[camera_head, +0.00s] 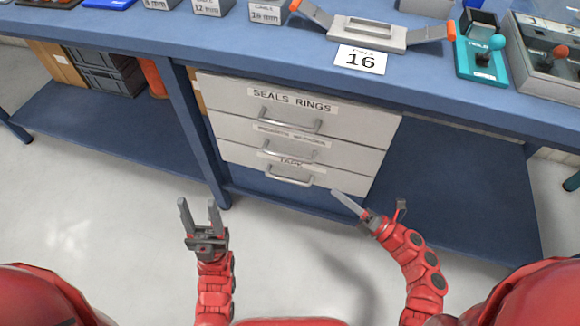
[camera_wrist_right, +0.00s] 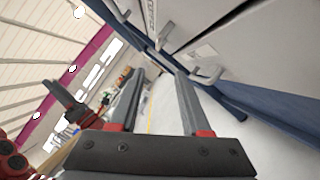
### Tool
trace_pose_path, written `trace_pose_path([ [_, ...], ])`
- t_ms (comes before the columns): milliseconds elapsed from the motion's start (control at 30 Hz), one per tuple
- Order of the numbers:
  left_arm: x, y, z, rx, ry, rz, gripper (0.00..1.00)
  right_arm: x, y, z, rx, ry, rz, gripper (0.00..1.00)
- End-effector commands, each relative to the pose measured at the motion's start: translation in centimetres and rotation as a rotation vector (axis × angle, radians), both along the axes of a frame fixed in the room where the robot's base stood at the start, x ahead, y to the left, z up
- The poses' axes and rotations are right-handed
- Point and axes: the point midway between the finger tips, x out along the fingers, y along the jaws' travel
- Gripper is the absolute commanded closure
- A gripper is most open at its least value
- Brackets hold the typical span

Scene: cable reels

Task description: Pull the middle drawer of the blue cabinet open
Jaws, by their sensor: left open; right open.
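The drawer cabinet (camera_head: 365,158) stands under the blue bench with pale grey fronts. The top drawer is labelled SEALS RINGS and the bottom one TAPE. The middle drawer (camera_head: 340,153) lies between them, with a bar handle (camera_head: 290,152) and a label too small to read. All fronts look flush. My left gripper (camera_head: 200,206) is open and empty, in front of and left of the cabinet. My right gripper (camera_head: 368,198) is open and empty near the cabinet's lower right, apart from the handles. Its open fingers (camera_wrist_right: 160,84) also show in the right wrist view, with drawer handles beyond them.
The blue bench top (camera_head: 225,35) overhangs the cabinet and holds a 16 sign (camera_head: 360,60), a grey handled part and lever boxes. A bench leg (camera_head: 198,135) stands left of the cabinet. The floor (camera_head: 120,235) in front is clear.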

Motion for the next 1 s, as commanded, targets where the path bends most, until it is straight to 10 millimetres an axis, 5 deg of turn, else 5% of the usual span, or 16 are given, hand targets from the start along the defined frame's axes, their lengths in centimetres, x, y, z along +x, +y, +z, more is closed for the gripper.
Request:
trace_pose_path([
  [600,0.0,0.0,0.0,0.000,0.000,0.000,0.50,7.6,10.2,3.0,0.003,-0.005,0.005,0.53],
  [1000,0.0,0.0,-0.1,0.000,0.000,0.000,0.50,10.0,13.4,3.9,0.002,-0.004,0.003,0.53],
])
